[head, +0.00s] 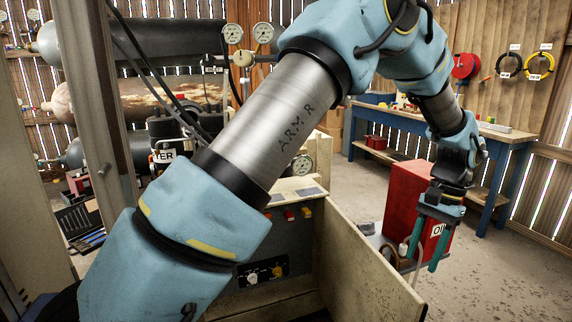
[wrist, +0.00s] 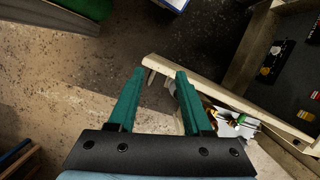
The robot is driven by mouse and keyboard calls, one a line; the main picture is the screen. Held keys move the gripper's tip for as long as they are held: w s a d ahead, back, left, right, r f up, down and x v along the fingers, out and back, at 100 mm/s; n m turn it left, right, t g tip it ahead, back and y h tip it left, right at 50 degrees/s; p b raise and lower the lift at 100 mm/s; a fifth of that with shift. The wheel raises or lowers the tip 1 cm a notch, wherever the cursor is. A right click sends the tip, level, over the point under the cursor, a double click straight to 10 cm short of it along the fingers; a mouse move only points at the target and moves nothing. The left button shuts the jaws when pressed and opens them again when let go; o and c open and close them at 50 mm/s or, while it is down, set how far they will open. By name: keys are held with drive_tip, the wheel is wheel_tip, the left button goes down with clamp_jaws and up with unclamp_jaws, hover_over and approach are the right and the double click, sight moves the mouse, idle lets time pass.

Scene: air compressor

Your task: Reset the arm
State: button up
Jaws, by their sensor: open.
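My gripper (head: 424,243) hangs at the right side in the head view, pointing down, in front of a red box with a white label. Its two green fingers stand apart with nothing between them. The wrist view also shows the open fingers (wrist: 158,85), with bare concrete floor and the edge of a panel beyond the tips. My blue and grey arm crosses the middle of the head view and hides part of the machine behind it.
The compressor's control panel (head: 270,245) and an open cream door (head: 365,265) stand left of my gripper. The red box (head: 405,190) is close behind it. A blue workbench (head: 500,135) stands at the back right. Concrete floor (head: 490,280) is free at the right.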

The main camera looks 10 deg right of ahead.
drive_tip(key=w+a+r+n+h+b, duration=0.1)
drive_tip(key=w+a+n, duration=0.1)
drive_tip(key=w+a, duration=0.35)
drive_tip(key=w+a+n, duration=0.1)
drive_tip(key=w+a, duration=0.1)
drive_tip(key=a, duration=0.6)
drive_tip(key=w+a+r+n+h+b, duration=0.1)
drive_tip(key=w+a+n, duration=0.1)
drive_tip(key=w+a, duration=0.35)
drive_tip(key=s+a+n+t, duration=0.1)
drive_tip(key=s+a+n, duration=0.1)
drive_tip(key=a, duration=1)
drive_tip(key=s+a+f+n+t+h+b, duration=0.1)
drive_tip(key=s+a+n, duration=0.2)
drive_tip(key=a, duration=1)
drive_tip(key=shift+s+a+f+n+t, duration=0.2)
drive_tip(key=shift+f+n+t, duration=0.15)
drive_tip(key=shift+n, duration=0.55)
